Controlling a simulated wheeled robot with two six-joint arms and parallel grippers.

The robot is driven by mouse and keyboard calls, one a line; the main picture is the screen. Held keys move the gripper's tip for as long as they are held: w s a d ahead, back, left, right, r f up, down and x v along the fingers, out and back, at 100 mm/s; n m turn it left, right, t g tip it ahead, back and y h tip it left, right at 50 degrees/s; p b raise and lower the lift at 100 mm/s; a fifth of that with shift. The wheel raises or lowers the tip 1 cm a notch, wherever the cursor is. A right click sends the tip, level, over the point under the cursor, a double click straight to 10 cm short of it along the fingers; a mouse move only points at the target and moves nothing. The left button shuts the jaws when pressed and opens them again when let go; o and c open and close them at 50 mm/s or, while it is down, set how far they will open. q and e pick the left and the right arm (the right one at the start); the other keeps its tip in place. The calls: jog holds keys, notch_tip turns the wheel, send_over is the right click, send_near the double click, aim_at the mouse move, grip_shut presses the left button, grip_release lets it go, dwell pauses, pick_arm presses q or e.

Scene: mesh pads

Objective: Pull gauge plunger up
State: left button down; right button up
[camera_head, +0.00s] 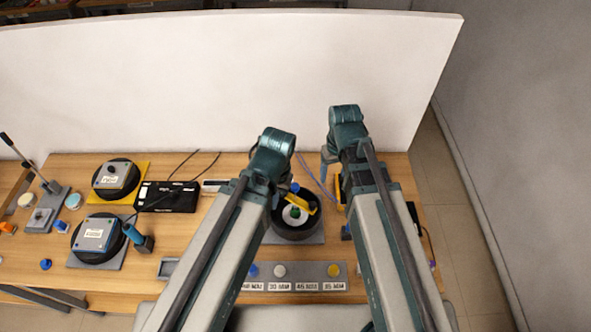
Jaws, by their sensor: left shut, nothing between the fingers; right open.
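A dark round fixture (279,229) stands on a grey plate (316,238) right of the table's middle. It has a pale ring with a green centre (295,212). A yellow piece (303,204) lies across its upper side, and a small blue part shows just above. I cannot tell which part is the gauge plunger. My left arm passes over the fixture's left side and my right arm is to its right. Both arms bend at teal joints near the white panel.
A grey strip (306,271) with labelled round pieces lies in front of the fixture. Two round black stands with boxes (116,176) (95,234), a black case (167,197) and a lever stand (46,214) are at the left. A white panel (200,80) borders the table's back.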

aim_at(295, 186)
pick_arm(q)
jog(key=shift+r, duration=0.55)
pick_arm(e)
jog(key=w+a+r+n, duration=0.1)
jog(key=w+a+n, duration=0.3)
jog(key=a, duration=0.7)
jog(key=shift+w+n, duration=0.35)
jog(key=shift+n, duration=0.45)
pick_arm(q)
jog(key=shift+f+b, duration=0.1)
jog(key=shift+b, duration=0.25)
pick_arm(e)
jog(key=shift+f, duration=0.1)
notch_tip(295, 186, down, 14)
jog(key=b, duration=1.3)
jog(key=shift+r, duration=0.2)
pick_arm(q)
notch_tip(295, 186, down, 14)
jog(key=shift+r, duration=0.2)
jog(key=shift+w+a, duration=0.1)
pick_arm(e)
jog(key=shift+r, duration=0.1)
jog(key=shift+c, duration=0.2)
grip_shut()
pick_arm(q)
jog(key=shift+r, duration=0.1)
